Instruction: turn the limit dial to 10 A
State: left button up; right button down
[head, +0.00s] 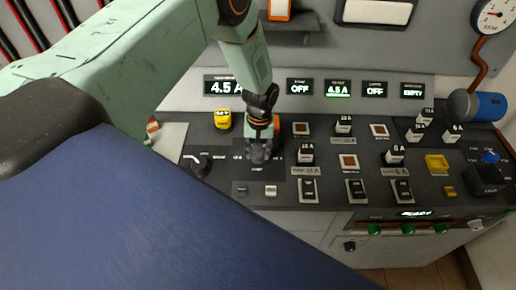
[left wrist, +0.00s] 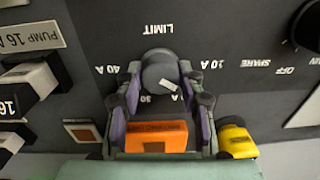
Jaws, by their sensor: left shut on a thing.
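The limit dial (left wrist: 158,66) is a round grey knob on the dark panel, with LIMIT printed beside it, upside down in the left wrist view. Its small white mark sits on the lower right of the knob, towards the partly hidden 20 A print and short of the 10 A print (left wrist: 213,64). The 40 A print (left wrist: 107,69) is on the opposite side. My left gripper (left wrist: 160,76) is shut on the dial, one finger on each side. In the head view my left gripper (head: 260,148) covers most of the dial. My right gripper is out of view.
Switch blocks (head: 306,154) stand close on the right. A display (head: 226,86) above reads 4.5 A. A blue cylinder (head: 478,106) lies at far right.

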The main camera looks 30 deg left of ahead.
pick_arm(q)
jog(key=n+p, duration=0.1)
jog(key=n, duration=0.5)
jog(key=shift+s+n, duration=0.1)
jog(key=shift+n, duration=0.3)
dwell(0.4)
jog(key=o, duration=1.2)
jog(key=shift+c, duration=0.2)
notch_tip(320, 180, up, 12)
jog(key=shift+w, duration=0.2)
jog(key=shift+d, duration=0.1)
